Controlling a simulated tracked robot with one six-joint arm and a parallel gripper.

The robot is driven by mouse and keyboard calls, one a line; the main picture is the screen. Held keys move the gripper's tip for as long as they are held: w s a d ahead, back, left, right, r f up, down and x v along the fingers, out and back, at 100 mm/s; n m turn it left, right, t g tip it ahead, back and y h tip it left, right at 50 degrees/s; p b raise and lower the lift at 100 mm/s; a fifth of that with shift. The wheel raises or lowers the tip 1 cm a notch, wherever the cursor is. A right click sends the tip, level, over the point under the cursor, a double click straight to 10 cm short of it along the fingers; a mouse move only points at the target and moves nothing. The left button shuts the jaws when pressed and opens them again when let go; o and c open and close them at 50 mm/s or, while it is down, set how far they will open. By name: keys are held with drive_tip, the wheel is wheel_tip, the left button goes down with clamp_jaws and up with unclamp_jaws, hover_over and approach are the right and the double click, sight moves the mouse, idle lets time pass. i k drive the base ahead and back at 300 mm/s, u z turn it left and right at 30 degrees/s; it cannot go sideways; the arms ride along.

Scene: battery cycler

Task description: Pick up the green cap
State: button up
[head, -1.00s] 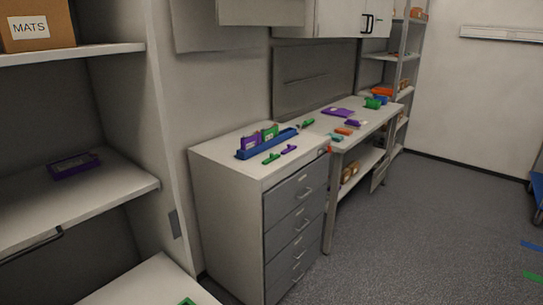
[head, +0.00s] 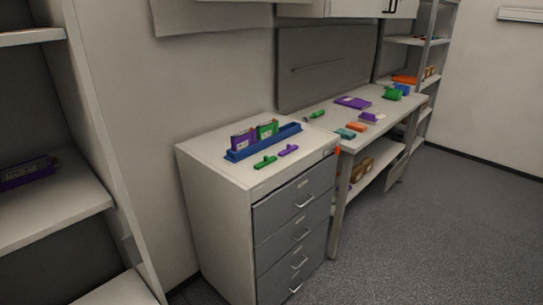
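A small green piece (head: 265,162), which looks like the green cap, lies on top of the white drawer cabinet (head: 208,160), near its front edge. A similar purple piece (head: 288,150) lies just to its right. Behind them a long blue tray (head: 290,132) holds an upright purple block (head: 243,139) and an upright green block (head: 267,129). My gripper is not in view.
A shelf unit (head: 50,205) stands at the left. The floor (head: 420,230) at right is clear.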

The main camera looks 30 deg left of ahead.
sight(267, 161)
drive_tip(key=i, duration=2.3)
drive_tip(key=u, duration=3.1)
